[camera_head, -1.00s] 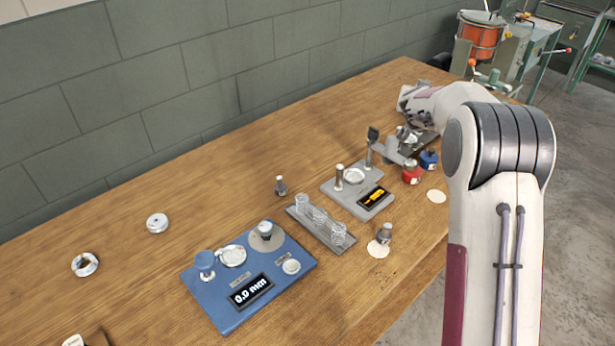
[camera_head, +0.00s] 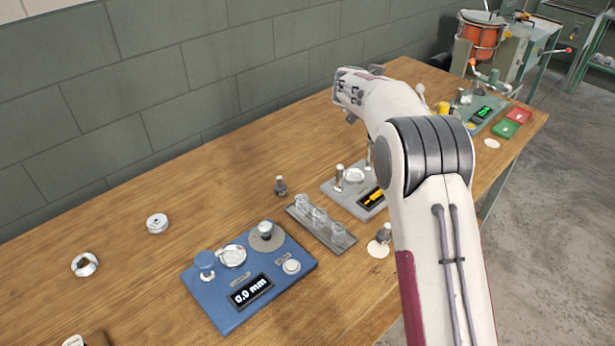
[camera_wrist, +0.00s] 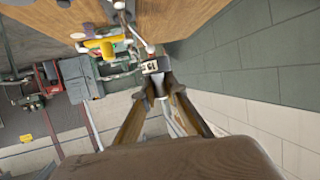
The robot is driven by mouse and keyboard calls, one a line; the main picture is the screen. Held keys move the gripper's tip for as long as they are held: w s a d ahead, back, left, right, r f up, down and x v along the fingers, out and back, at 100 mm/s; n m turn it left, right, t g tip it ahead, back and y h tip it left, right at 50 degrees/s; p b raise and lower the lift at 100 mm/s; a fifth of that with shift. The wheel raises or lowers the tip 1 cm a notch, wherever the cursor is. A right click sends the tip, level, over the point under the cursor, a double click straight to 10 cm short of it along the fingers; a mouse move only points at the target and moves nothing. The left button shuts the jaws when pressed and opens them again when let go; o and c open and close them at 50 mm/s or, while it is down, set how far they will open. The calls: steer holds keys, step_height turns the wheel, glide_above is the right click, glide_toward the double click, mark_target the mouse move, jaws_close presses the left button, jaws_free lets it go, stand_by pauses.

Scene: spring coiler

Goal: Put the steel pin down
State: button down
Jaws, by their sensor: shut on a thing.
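My gripper (camera_wrist: 158,88) is shut on a small grey metal piece (camera_wrist: 160,95), which I take to be the steel pin. Only a little of it shows between the fingertips. In the camera_head view my gripper (camera_head: 350,92) is above the far part of the wooden bench, near the wall, clear of the bench top. The pin cannot be made out in that view.
A blue gauge base (camera_head: 228,315) reads 0.0 mm. A clear-tubed rack (camera_head: 322,236) and a grey station (camera_head: 345,195) stand right of it. Small metal pieces stand at mid-bench (camera_head: 280,187) and on a pale disc (camera_head: 384,234). Bench near the wall (camera_head: 230,150) is free.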

steer(key=s+a+f+m+g+h, duration=0.1)
steer(key=s+a+f+m+h, duration=0.15)
steer(key=a, duration=0.65)
steer(key=g, duration=0.1)
glide_above(308, 176)
step_height(308, 176, down, 9)
steer(key=shift+r, duration=0.15)
steer(key=shift+f, duration=3.15)
steer(key=shift+f, duration=1.85)
steer(key=shift+f, duration=0.15)
